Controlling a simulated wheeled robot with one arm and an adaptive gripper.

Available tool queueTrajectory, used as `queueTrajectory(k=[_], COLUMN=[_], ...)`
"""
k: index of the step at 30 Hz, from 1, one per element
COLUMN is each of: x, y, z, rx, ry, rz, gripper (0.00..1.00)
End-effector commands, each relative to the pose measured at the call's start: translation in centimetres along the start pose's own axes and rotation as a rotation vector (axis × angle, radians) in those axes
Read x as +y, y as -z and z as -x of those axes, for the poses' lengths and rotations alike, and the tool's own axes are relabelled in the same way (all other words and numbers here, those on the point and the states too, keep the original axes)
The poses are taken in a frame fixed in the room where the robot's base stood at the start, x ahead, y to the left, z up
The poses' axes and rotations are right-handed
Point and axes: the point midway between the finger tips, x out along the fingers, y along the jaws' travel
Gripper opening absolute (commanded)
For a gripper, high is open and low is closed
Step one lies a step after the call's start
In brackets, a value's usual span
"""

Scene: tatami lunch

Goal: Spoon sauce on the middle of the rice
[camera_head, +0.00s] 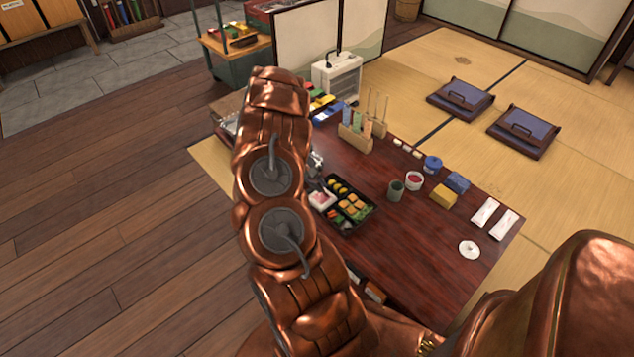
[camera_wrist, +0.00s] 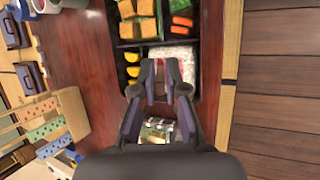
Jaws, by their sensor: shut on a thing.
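The black lunch box (camera_head: 346,232) lies on the dark red table, left of its middle. The white rice (camera_head: 322,200) fills its near-left compartment and looks pinkish on top; it also shows in the wrist view (camera_wrist: 182,57). A white cup with red sauce (camera_head: 414,181) stands to the right of the box; its rim is cut off in the wrist view (camera_wrist: 45,5). My gripper (camera_wrist: 160,80) is at the rice's edge in the wrist view, fingertips overlapping its lower part. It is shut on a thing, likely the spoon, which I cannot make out. My arm hides most of it in the head view.
Yellow pieces (camera_wrist: 133,70), tan squares (camera_wrist: 145,28) and orange pieces (camera_wrist: 182,22) fill other compartments. A dark green cup (camera_head: 396,190) stands near the sauce cup. A wooden holder (camera_head: 355,138) stands behind the box.

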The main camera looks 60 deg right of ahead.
Motion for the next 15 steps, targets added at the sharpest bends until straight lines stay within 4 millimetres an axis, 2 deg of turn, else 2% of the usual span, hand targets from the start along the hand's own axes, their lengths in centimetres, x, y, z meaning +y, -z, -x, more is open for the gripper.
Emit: queueTrajectory(k=[15], x=[0.06], y=[-0.88], z=[-0.35], rx=[0.001], ry=[0.000], rz=[-0.001], gripper=[0.00])
